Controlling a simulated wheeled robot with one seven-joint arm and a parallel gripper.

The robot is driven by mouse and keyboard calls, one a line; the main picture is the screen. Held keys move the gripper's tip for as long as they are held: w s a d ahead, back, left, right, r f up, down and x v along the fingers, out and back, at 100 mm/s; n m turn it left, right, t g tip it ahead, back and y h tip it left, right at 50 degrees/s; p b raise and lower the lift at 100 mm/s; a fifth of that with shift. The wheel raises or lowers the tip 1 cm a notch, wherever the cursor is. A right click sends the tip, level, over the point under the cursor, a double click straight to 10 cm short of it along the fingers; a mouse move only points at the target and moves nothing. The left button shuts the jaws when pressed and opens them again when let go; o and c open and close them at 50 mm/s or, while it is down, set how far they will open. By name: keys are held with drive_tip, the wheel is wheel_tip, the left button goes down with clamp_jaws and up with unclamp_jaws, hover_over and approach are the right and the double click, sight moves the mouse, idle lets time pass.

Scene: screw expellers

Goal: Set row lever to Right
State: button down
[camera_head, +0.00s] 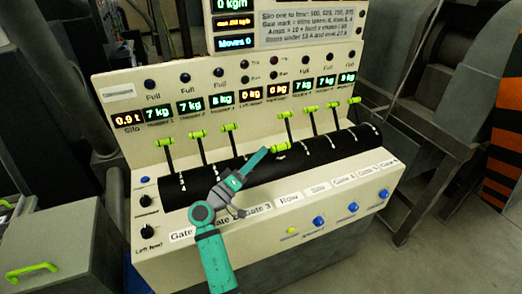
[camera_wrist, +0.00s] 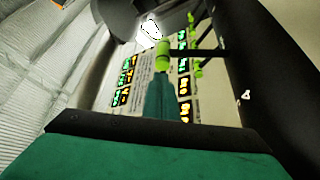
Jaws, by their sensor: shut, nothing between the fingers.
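The lever with a green knob (camera_head: 280,147) stands near the middle of the black drum, above the Row (camera_head: 289,198) and Silo (camera_head: 319,189) labels. Its knob sits lower and nearer than the other knobs, so I take it as the row lever. My teal gripper (camera_head: 264,151) is shut and empty, its tip just left of this knob. In the wrist view, the shut fingertips (camera_wrist: 160,82) lie right below a green knob (camera_wrist: 163,55) on a dark rod. I cannot tell whether they touch it. The lever's lower part is hard to make out.
Three upright levers (camera_head: 197,134) stand to the left and several more (camera_head: 309,109) to the right on the black drum (camera_head: 220,172). Lit readouts (camera_head: 190,106) line the panel behind. Blue buttons (camera_head: 319,221) run along the front. A grey box (camera_head: 55,245) stands lower left.

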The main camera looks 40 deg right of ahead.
drive_tip(key=v, duration=0.8)
drive_tip(key=shift+w, duration=0.25)
drive_tip(key=shift+w+r, duration=0.1)
